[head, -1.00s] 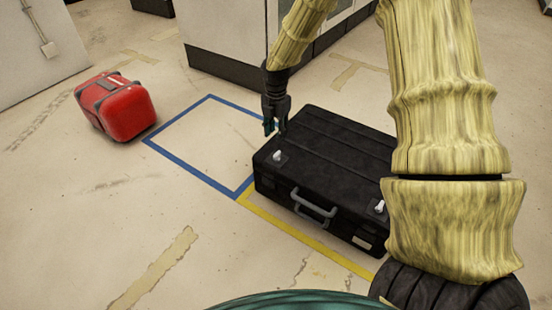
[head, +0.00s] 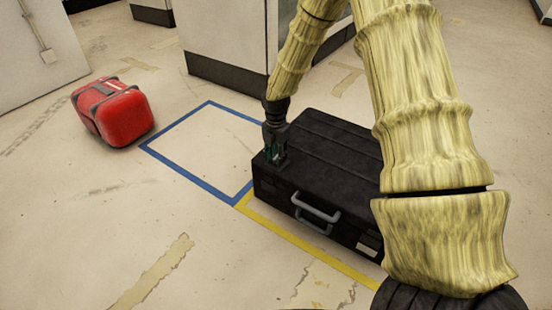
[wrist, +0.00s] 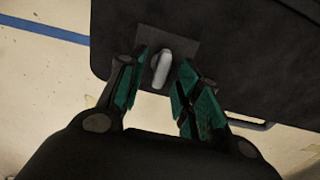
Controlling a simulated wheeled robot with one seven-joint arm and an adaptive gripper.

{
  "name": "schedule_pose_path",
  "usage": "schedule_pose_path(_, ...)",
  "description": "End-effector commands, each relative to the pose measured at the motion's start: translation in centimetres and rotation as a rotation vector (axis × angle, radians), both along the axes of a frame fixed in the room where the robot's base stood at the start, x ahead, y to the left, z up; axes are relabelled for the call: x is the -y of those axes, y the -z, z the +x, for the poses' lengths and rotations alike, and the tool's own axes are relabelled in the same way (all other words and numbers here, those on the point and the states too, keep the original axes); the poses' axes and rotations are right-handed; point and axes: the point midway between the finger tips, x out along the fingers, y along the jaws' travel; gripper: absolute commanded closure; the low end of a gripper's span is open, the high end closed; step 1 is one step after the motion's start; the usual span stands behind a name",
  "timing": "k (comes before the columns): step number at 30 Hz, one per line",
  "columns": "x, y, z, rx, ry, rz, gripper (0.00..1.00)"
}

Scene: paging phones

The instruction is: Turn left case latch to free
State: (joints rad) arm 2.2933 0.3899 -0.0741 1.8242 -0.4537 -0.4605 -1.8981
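The black case (head: 320,170) lies flat on the floor, its grey handle (head: 315,209) on the near side. The left case latch (wrist: 161,68) is a small light-grey lever on a dark plate at the case's corner in the wrist view. In the head view my gripper hides it. My gripper (wrist: 159,80) is over that corner with its green-padded fingers apart, one on each side of the latch. A gap shows between the latch and the fingers. My gripper (head: 273,158) points down at the case in the head view. My arm hides the case's right end.
A red bag (head: 115,112) lies on the floor at the left. A blue taped outline (head: 190,178) beside the case is empty, and a yellow tape line (head: 300,239) runs along its front. A grey cabinet (head: 225,45) stands behind. The floor at front left is clear.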

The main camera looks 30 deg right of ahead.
Motion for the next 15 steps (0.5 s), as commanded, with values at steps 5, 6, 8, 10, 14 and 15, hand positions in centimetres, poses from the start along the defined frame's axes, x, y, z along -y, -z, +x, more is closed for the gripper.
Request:
schedule_pose_path(5,0.00,0.02,0.00,0.000,0.000,0.000,0.66)
schedule_pose_path(6,0.00,0.03,0.00,0.000,0.000,0.000,0.66)
schedule_pose_path(8,0.00,0.03,-0.01,0.000,0.000,0.000,0.73)
schedule_pose_path(10,0.00,0.03,-0.01,0.000,0.000,0.000,0.86)
schedule_pose_path(14,0.00,0.03,-0.02,0.000,0.000,0.000,1.00)
schedule_pose_path(15,0.01,0.03,-0.02,0.000,0.000,0.000,1.00)
